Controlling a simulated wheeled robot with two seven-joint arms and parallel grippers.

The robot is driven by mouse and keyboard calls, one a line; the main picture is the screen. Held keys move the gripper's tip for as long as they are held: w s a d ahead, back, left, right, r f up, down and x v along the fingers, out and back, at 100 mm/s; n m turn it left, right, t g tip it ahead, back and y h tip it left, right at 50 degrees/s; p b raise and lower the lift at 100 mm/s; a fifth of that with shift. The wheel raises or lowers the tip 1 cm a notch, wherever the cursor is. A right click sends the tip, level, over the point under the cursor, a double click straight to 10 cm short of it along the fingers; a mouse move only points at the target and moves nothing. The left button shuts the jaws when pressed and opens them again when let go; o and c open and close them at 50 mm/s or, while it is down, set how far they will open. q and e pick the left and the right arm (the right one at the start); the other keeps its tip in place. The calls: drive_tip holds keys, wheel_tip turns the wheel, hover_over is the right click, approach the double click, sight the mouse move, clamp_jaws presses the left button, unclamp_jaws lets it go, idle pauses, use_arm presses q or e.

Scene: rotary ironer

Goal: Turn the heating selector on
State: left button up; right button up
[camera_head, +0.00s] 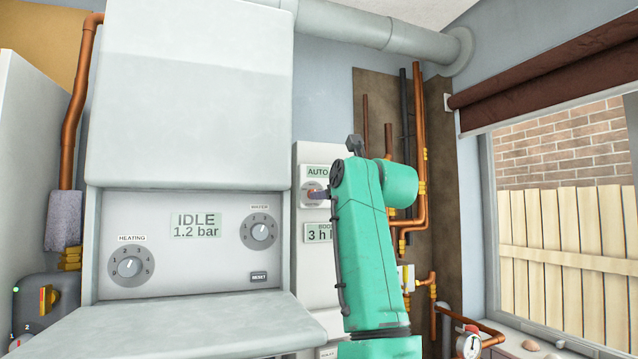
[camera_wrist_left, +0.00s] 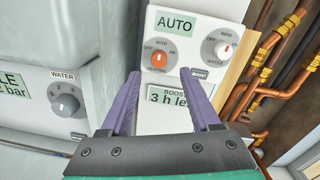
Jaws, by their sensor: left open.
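The heating selector (camera_wrist_left: 160,57) is a round dial with an orange-red knob and OFF, AUTO and ON marks, on a white control panel (camera_wrist_left: 196,89). Which mark the knob points to is too small to tell. In the head view the heating selector (camera_head: 312,190) is partly covered by my gripper. My left gripper (camera_wrist_left: 160,74) is open, its two purple fingers standing apart either side of the dial, with nothing between them. Whether they touch the panel is unclear. The left gripper (camera_head: 323,196) also shows in the head view, small, against the panel. My right gripper is not in view.
A boost display (camera_wrist_left: 165,95) lies below. The boiler (camera_head: 185,250) with numbered dials stands left; copper pipes (camera_head: 420,170) run at the right.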

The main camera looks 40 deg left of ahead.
use_arm(q)
drive_tip(key=p+x, duration=0.2)
drive_tip(key=x, duration=0.4)
drive_tip(key=shift+c, duration=0.6)
drive_tip(key=shift+s+a, duration=0.1)
clamp_jaws()
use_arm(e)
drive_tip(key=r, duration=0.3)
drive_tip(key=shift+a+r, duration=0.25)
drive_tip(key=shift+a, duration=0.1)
